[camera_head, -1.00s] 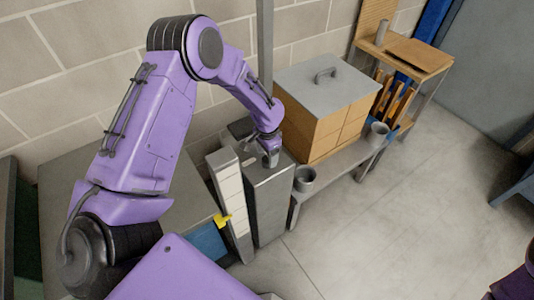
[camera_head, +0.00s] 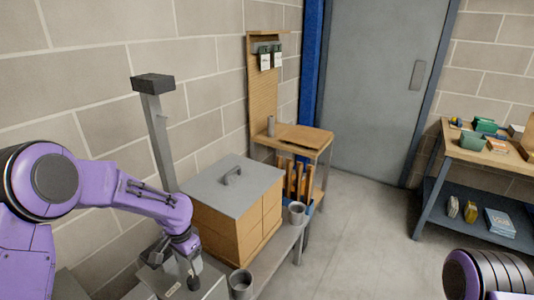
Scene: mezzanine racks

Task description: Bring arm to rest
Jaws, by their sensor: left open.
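My left arm (camera_head: 150,200) is purple and comes in from the left edge, bent at a dark elbow joint. Its wrist points down at the lower left, with my left gripper (camera_head: 194,272) small over a grey metal box (camera_head: 205,287). The gripper is open, and I see nothing held in it. I cannot tell whether its fingertips touch the box. Only a purple and black part of my right arm (camera_head: 488,275) shows at the bottom right corner; its gripper is out of view.
A wooden box with a grey handled lid (camera_head: 215,185) stands right of my left wrist, with grey cups (camera_head: 241,283) close by. A grey post (camera_head: 158,140) rises behind the arm. A workbench (camera_head: 480,155) stands at the right. The middle floor is clear.

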